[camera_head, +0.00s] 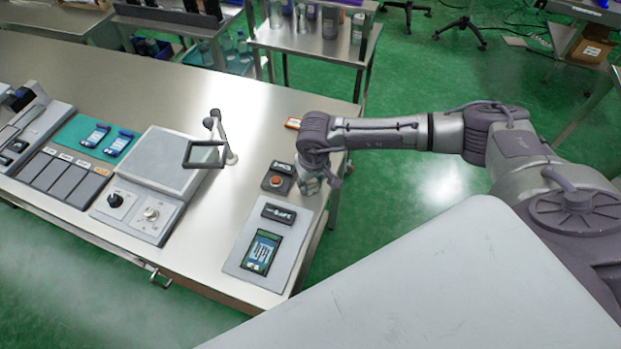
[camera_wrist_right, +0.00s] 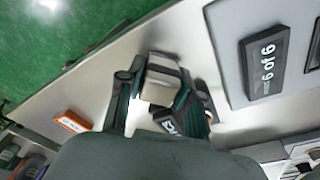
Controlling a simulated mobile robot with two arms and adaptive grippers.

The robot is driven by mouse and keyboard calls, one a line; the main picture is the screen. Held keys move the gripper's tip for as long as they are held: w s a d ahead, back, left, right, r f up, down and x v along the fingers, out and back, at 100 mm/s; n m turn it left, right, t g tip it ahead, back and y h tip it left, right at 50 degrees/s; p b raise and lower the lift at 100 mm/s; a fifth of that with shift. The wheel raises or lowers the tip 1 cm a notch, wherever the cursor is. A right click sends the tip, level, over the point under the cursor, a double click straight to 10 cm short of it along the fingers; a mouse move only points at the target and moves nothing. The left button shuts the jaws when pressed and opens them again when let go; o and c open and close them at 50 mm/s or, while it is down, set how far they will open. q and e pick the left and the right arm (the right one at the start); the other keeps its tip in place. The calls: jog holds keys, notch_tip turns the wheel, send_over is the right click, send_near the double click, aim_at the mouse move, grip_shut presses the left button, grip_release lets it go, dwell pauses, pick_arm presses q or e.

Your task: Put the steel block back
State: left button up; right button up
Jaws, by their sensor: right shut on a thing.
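My right gripper (camera_head: 311,184) hangs over the right edge area of the steel table, just right of the small button box. In the right wrist view, its dark fingers (camera_wrist_right: 157,80) are shut on a pale grey block (camera_wrist_right: 158,93), which looks like the steel block. In the head view the block is mostly hidden by the gripper and hard to make out. I cannot tell whether the block touches the table. My left gripper is not in view.
The button box (camera_head: 277,181) has a black label behind it. A panel (camera_head: 245,258) with a screen and a black "6 of 6" sign (camera_wrist_right: 265,60) stands in front. An orange-marked item (camera_wrist_right: 71,122) lies behind the gripper. A magnifier (camera_head: 205,154) and a scale-like device (camera_head: 163,160) stand left.

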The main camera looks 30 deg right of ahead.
aim_at(312, 184)
jog(key=shift+f+b, duration=0.2)
jog(key=shift+b, duration=0.1)
jog(key=o, duration=1.1)
jog(key=shift+r, duration=0.15)
jog(key=shift+r, duration=0.2)
jog(key=r+b, duration=0.1)
jog(key=r, duration=0.2)
jog(key=s+r+b, duration=0.1)
jog(key=r, duration=0.3)
jog(key=r+b, duration=0.1)
jog(key=r, duration=0.2)
jog(key=shift+s+a+r, duration=0.1)
jog(key=shift+s+r, duration=0.05)
jog(key=shift+r, duration=0.1)
jog(key=shift+s+r, duration=0.1)
jog(key=shift+r, duration=0.5)
